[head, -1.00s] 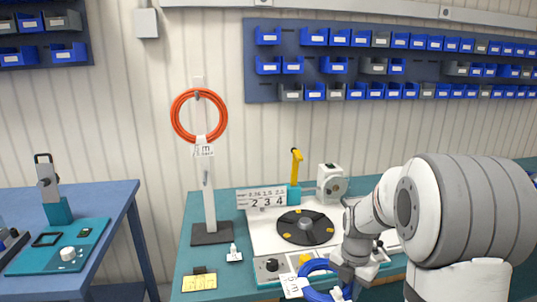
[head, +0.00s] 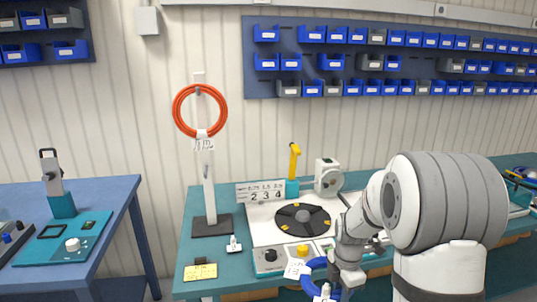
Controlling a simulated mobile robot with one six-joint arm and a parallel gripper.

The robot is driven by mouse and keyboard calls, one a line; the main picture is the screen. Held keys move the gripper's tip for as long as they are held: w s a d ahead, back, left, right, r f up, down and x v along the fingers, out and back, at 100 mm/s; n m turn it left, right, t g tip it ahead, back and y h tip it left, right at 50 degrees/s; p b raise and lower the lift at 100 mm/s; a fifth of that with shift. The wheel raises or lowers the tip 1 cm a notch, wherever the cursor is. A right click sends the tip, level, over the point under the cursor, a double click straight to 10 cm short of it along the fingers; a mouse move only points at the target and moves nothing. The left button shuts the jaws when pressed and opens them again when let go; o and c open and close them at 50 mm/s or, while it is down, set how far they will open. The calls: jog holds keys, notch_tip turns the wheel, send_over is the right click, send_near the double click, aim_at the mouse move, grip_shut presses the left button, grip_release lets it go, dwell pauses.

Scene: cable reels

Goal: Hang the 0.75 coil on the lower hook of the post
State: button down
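The post (head: 208,190) stands upright on a dark base at the left of the bench. An orange-red coil (head: 176,112) with a white tag hangs on its upper hook. The lower hook (head: 205,171) is small and looks empty. A blue coil (head: 309,282) with a white tag (head: 297,269) is at the bottom of the view, partly cut off; its tag is too small to read surely. My gripper (head: 343,286) is at the coil's right side and appears shut on it, to the right of and nearer than the post. Its fingertips are partly hidden.
A bench machine (head: 262,220) with a dark turntable (head: 303,219), yellow lever (head: 294,158) and number display (head: 260,192) stands right of the post. A yellow note (head: 200,271) and small white item (head: 233,244) lie before the post. Another table (head: 105,200) stands left, across a gap.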

jog(key=a+f+m, duration=0.2)
jog(key=f+m, duration=0.4)
jog(key=m, duration=0.4)
jog(key=w+a+f+m, duration=0.1)
jog(key=f+m, duration=0.4)
jog(key=m, duration=0.6)
jog(key=shift+a+f, duration=0.4)
jog(key=shift+a, duration=0.05)
